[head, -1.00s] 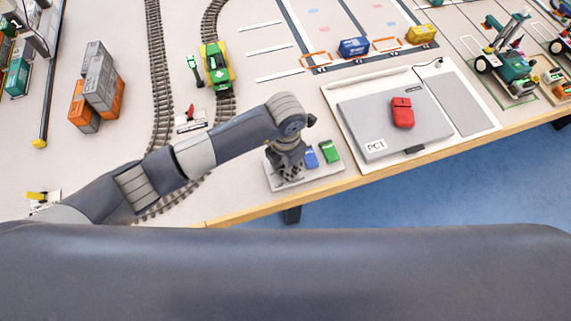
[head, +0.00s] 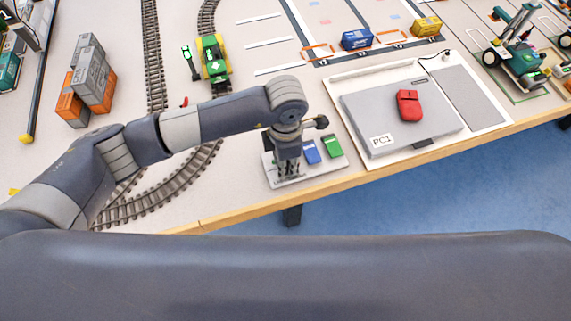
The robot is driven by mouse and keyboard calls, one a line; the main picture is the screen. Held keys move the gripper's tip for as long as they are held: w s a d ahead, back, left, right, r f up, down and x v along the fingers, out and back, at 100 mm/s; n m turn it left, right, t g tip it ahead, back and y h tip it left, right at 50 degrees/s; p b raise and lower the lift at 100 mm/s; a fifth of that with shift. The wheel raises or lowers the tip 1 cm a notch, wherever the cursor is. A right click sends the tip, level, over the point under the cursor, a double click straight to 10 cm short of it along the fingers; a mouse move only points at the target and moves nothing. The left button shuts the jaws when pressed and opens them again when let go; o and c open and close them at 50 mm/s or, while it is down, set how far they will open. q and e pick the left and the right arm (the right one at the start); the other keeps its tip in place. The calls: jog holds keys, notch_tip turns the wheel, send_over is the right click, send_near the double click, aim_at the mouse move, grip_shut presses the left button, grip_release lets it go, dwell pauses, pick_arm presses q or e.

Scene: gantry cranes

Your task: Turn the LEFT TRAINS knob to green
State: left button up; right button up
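A small light panel (head: 320,170) lies near the table's front edge, with a blue block (head: 311,152) and a green block (head: 333,146) on it. My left gripper (head: 288,172) points down over the left part of this panel, left of the blue block. Its fingers look dark and small, and I cannot tell whether they are open or shut or touching anything. Whatever lies under the gripper is hidden. I cannot read a LEFT TRAINS label or make out the knob. My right gripper is not in view.
A grey laptop (head: 365,115) marked PC1, with a red object (head: 409,105) on it, lies right of the panel. Curved train tracks (head: 160,190) run under my arm. A green and yellow train (head: 214,62) stands behind. Stacked containers (head: 90,88) stand at left.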

pick_arm(q)
jog(key=shift+m+b, duration=1.3)
jog(key=shift+b, duration=0.05)
jog(key=o, duration=1.1)
jog(key=shift+r, duration=0.1)
notch_tip(320, 180, up, 12)
jog(key=shift+f, duration=0.1)
